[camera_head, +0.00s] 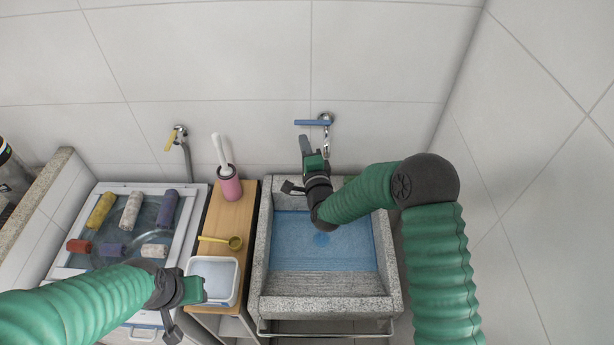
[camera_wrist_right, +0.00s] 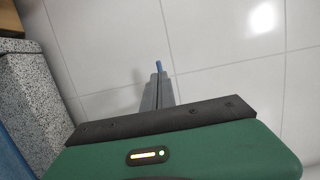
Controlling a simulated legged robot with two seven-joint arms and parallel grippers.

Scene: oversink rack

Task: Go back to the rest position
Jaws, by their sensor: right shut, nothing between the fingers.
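My right gripper (camera_head: 304,143) is over the back of the stone sink (camera_head: 325,284), just left of and below the blue-handled tap (camera_head: 316,122) on the wall. In the right wrist view its grey fingers (camera_wrist_right: 157,88) are together with nothing between them, and a small blue piece of the tap handle (camera_wrist_right: 158,65) shows beyond the tips. My left gripper (camera_head: 192,290) is over the white basin (camera_head: 228,265) at the lower left. Its fingers are too small and turned away to tell open from shut.
A wooden shelf (camera_head: 226,222) left of the sink bears a pink brush holder (camera_head: 229,186) and a yellow ladle (camera_head: 235,242). A yellow-handled tap (camera_head: 172,139) is on the wall. Plain wall fills the right.

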